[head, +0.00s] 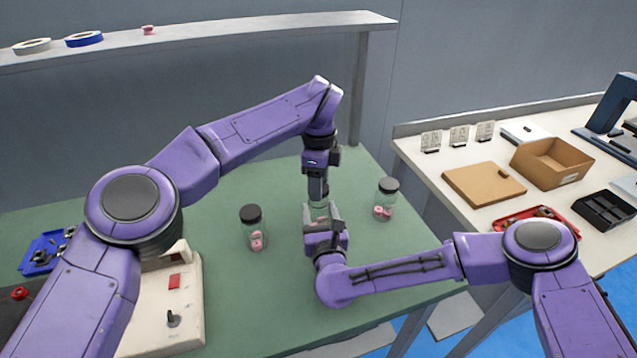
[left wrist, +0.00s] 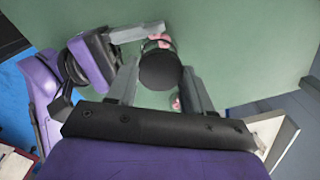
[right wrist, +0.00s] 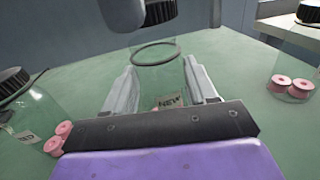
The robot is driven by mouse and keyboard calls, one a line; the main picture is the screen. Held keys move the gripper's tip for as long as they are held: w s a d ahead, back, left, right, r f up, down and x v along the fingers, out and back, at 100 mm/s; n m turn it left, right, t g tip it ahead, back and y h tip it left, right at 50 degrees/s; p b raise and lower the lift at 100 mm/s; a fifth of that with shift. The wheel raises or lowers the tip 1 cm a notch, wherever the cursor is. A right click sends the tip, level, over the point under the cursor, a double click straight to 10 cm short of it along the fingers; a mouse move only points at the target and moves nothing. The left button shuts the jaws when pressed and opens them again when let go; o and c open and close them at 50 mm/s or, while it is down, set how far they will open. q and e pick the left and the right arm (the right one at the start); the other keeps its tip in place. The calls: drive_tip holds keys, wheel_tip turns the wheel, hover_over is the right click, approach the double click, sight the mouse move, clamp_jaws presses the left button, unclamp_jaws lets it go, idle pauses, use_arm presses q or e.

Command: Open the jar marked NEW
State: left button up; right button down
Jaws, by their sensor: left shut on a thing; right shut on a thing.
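The clear jar marked NEW (right wrist: 168,105) stands between the fingers of my right gripper (right wrist: 160,88), which is shut on it; its round rim shows with no lid on it. It is partly visible in the head view (head: 318,210). My left gripper (head: 317,195) comes from above and is shut on a black ribbed lid (left wrist: 160,70). The lid also shows at the top of the right wrist view (right wrist: 160,10), apart from and above the jar's rim. My right gripper also shows in the head view (head: 322,222). Pink spools (left wrist: 175,102) show beside the lid.
Lidded jars holding pink spools stand left (head: 253,230) and right (head: 385,200) of the grippers on the green table (head: 260,305). A cream switch box (head: 180,310) is at the front left. A side table (head: 440,165) holds a cardboard box (head: 550,165) and trays.

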use_arm(q)
wheel_tip(320, 180, up, 4)
drive_tip(key=shift+r, duration=0.1)
use_arm(e)
drive_tip(key=shift+c, duration=1.2)
unclamp_jaws()
